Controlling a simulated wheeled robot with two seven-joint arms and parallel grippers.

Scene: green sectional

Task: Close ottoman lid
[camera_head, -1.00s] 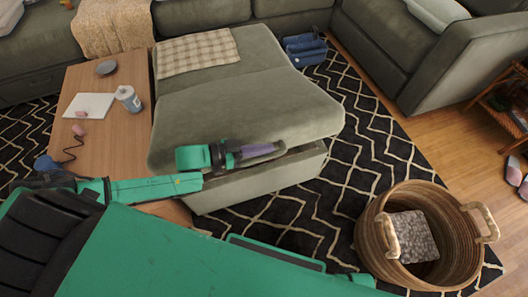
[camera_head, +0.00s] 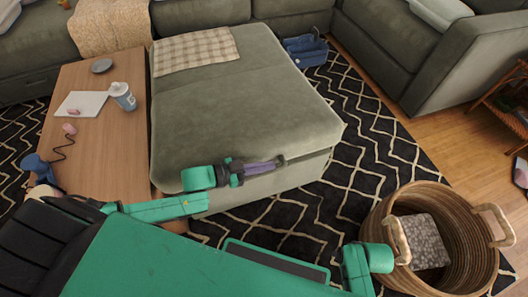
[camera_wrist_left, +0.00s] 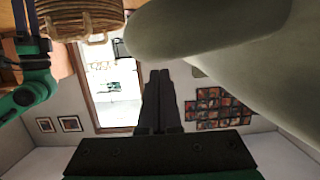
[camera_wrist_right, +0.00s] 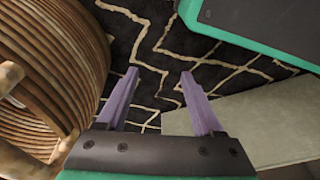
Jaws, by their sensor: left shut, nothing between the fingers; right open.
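The grey-green ottoman has its lid (camera_head: 240,95) lying nearly level over the box base (camera_head: 290,178). A thin dark line shows between them at the front right; I cannot tell whether any gap is left. My left gripper (camera_head: 280,162) is shut and empty at the lid's front edge, with its purple fingers pointing right. I cannot tell whether it touches. Grey-green upholstery (camera_wrist_left: 215,35) fills the upper right of the left wrist view, beside the shut fingers (camera_wrist_left: 160,75). My right gripper (camera_wrist_right: 159,75) is open and empty above the rug, between the basket and the ottoman.
A woven basket (camera_head: 460,230) with a grey patterned item stands at the right front. A wooden table (camera_head: 105,155) with a cup (camera_head: 122,96) adjoins the ottoman's left side. A plaid cloth (camera_head: 195,50) lies on the lid.

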